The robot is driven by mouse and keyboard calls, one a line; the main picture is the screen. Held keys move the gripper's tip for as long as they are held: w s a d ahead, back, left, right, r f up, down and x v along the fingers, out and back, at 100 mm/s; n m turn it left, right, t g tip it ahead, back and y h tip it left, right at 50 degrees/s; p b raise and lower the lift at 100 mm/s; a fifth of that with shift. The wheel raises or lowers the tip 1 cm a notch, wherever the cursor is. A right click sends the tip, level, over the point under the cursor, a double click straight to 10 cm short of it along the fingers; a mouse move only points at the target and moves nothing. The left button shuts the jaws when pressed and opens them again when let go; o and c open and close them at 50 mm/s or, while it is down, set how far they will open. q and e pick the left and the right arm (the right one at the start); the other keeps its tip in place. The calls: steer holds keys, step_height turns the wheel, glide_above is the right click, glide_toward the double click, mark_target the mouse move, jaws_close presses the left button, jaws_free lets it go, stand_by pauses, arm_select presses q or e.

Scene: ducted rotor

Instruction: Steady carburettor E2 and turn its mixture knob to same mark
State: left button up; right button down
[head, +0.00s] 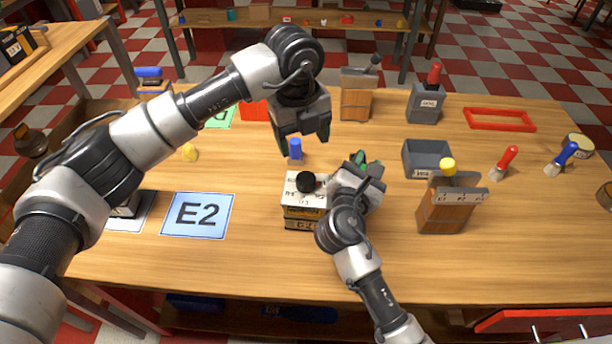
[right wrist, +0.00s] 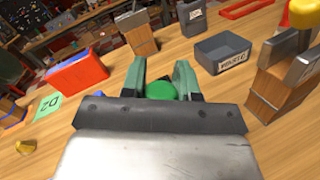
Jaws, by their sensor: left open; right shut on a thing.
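The carburettor E2 (head: 303,214) is a box with a pale top and a tag on its dark front, standing near the table's middle. A round black knob (head: 306,182) sits on its top. My left gripper (head: 304,143) is open and empty, above and behind the box in the head view. My right gripper (head: 365,165) is just right of the box. It is shut on a bright green round piece, seen between its fingers in the right wrist view (right wrist: 161,90). What that piece belongs to is hidden. The knob's mark is too small to read.
A blue E2 card (head: 198,215) lies left of the box. A small blue piece (head: 295,150) stands behind it, below my left fingers. A grey bin (head: 427,158) and a wooden block with a yellow knob (head: 448,200) stand to the right. The table's front strip is clear.

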mark_target(306, 178)
arm_select(q)
steer(key=f+n, duration=0.1)
steer(key=f, duration=0.2)
steer(key=f+n, duration=0.2)
steer(key=f, duration=0.2)
steer(key=f+n, duration=0.2)
steer(key=f, duration=0.2)
steer(key=shift+d+f+y, duration=0.2)
steer(key=shift+d+y, duration=0.1)
steer(key=shift+y, duration=0.1)
steer(key=c, duration=0.9)
